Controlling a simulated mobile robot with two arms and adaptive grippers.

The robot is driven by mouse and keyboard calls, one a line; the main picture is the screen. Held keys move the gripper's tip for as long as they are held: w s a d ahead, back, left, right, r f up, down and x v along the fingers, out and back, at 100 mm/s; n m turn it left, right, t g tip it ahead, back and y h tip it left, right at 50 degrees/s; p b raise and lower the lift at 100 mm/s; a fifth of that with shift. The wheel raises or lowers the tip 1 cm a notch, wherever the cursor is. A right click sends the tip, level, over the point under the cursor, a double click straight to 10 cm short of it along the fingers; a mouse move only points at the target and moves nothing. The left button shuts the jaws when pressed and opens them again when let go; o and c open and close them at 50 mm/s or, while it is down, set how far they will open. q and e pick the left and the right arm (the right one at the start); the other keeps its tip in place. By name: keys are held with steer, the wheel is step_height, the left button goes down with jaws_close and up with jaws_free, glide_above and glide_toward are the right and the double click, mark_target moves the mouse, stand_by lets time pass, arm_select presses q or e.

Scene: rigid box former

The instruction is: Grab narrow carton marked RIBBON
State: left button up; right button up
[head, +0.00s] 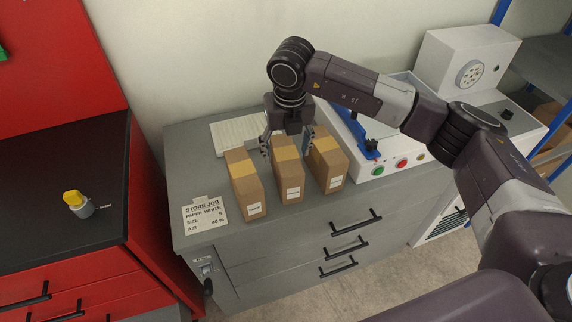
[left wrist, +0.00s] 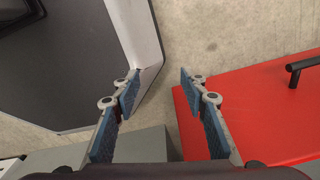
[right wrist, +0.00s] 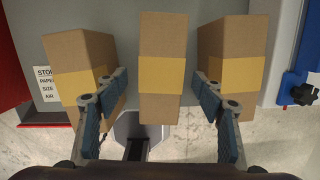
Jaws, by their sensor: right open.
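Three narrow brown cartons with yellow tape stand side by side on a grey cabinet: a left carton (head: 246,190), a middle carton (head: 288,184) and a right carton (head: 331,172). Each has a small white label on its front, too small to read, so I cannot tell which is marked RIBBON. My right gripper (head: 288,147) is open above the middle carton. In the right wrist view the middle carton (right wrist: 161,45) lies between the fingers (right wrist: 158,88), with a gap on each side. My left gripper (left wrist: 160,86) is open and empty, above the floor beside red drawers.
A red cabinet with a black top (head: 60,170) stands at left.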

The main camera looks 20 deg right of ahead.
mark_target(286, 153)
steer(key=f, duration=0.2)
steer(key=shift+w+d+f+p, duration=0.1)
steer(key=shift+w+f+p, duration=0.2)
steer(key=shift+f, duration=0.4)
steer(key=shift+c, duration=0.2)
steer(key=c, duration=1)
arm_select(q)
steer(key=shift+w+d+r, duration=0.1)
steer(key=shift+w+r, duration=0.55)
steer(key=shift+w, duration=0.25)
arm_select(e)
steer(key=shift+w, duration=0.1)
steer(key=c, duration=0.6)
